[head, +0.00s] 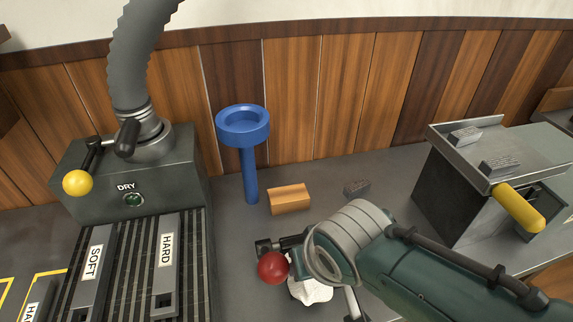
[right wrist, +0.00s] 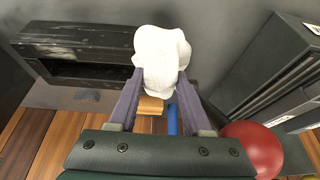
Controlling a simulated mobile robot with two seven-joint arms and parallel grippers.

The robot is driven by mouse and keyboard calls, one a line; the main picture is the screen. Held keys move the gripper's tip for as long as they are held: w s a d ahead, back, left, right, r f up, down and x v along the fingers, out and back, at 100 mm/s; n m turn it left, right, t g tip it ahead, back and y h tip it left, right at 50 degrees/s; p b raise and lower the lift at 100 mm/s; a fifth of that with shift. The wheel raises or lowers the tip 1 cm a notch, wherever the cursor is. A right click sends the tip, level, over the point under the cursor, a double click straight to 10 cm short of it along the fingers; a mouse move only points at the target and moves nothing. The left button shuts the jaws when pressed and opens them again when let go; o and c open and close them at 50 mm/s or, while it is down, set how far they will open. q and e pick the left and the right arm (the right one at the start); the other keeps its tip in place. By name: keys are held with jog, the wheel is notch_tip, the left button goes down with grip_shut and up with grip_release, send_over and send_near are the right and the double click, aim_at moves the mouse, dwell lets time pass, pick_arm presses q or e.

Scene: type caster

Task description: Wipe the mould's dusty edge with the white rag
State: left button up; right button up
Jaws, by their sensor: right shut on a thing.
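My right gripper (right wrist: 160,85) is shut on a white crumpled rag (right wrist: 161,56). The rag bulges out past the fingertips. In the head view the rag (head: 312,291) shows below my right wrist, and the fingers are mostly hidden behind the arm. No part is clearly marked as the mould. A smudged grey plate (right wrist: 75,97) is beside that block. I cannot tell whether either is the mould. My left gripper is not in view.
A rack (head: 197,270) with SOFT and HARD bars stands left under a DRY unit (head: 190,165). A blue stand (head: 243,125), an orange block (head: 289,199) and a small grey piece (head: 356,187) are behind my wrist. A red ball (head: 272,267) is close beside it. A yellow-handled machine (head: 455,190) stands right.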

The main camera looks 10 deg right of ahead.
jog(key=shift+w+d+f, duration=0.1)
jog(key=shift+d, duration=1.25)
jog(key=shift+w+d+f, duration=0.1)
jog(key=shift+d, duration=1.25)
jog(key=shift+w+d+f, duration=0.15)
jog(key=shift+d, duration=4.15)
jog(key=shift+w+d, duration=0.2)
jog(key=shift+d, duration=1.1)
jog(key=shift+r, duration=0.25)
